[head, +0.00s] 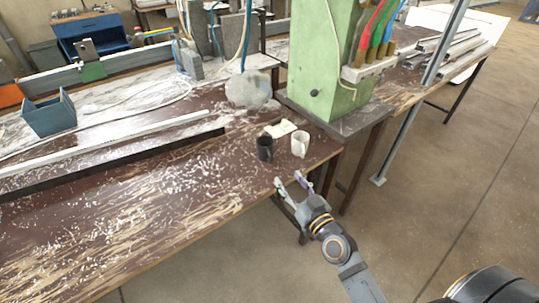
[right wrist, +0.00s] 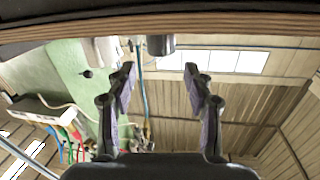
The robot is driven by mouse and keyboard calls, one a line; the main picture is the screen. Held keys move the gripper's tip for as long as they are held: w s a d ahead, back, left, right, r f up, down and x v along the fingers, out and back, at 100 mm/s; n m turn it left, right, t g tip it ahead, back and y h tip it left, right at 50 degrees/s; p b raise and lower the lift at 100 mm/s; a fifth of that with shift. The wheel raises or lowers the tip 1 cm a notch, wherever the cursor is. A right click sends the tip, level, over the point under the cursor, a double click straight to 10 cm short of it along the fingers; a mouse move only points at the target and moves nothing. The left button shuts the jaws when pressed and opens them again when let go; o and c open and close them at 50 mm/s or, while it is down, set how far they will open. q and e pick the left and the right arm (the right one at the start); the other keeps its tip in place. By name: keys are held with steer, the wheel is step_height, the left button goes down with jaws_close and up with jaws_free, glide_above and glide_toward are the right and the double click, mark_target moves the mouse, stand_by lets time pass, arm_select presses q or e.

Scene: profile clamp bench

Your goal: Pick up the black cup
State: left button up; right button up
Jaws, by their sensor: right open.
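The black cup (head: 264,148) stands upright on the brown bench top near its front right edge. A white cup (head: 299,144) stands just to its right. My right gripper (head: 288,181) is open and empty at the bench's front edge, nearer to me than both cups and apart from them. In the right wrist view, which looks upside down, the black cup (right wrist: 160,45) shows beyond and between the spread fingertips (right wrist: 160,70). The white cup (right wrist: 106,49) is partly seen to its left. My left gripper is not in view.
A green machine column (head: 322,55) on a dark base stands behind the cups to the right. A pale crumpled item (head: 279,128) lies behind them. A long pale profile rail (head: 110,145) and a blue bin (head: 48,115) lie left. The front left bench is clear except for shavings.

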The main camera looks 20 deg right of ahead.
mark_target(269, 150)
steer(key=shift+w+a+r, duration=0.2)
steer(key=shift+w+r, duration=0.05)
steer(key=shift+w, duration=0.45)
steer(key=w, duration=0.2)
steer(key=w+p, duration=0.1)
steer(key=w, duration=0.1)
steer(key=shift+a+r, duration=0.2)
steer(key=shift+a, duration=0.1)
steer(key=shift+w+f, duration=0.1)
steer(key=shift+w, duration=0.2)
steer(key=shift+w+a+r+p, duration=0.2)
steer(key=shift+w+p, duration=0.15)
steer(key=shift+w, duration=0.2)
steer(key=shift+w+a+r+p, duration=0.1)
steer(key=shift+w+r+p, duration=0.1)
steer(key=shift+w+p, duration=0.25)
steer(key=w, duration=0.3)
steer(key=shift+a+f, duration=0.2)
steer(key=shift+f, duration=0.1)
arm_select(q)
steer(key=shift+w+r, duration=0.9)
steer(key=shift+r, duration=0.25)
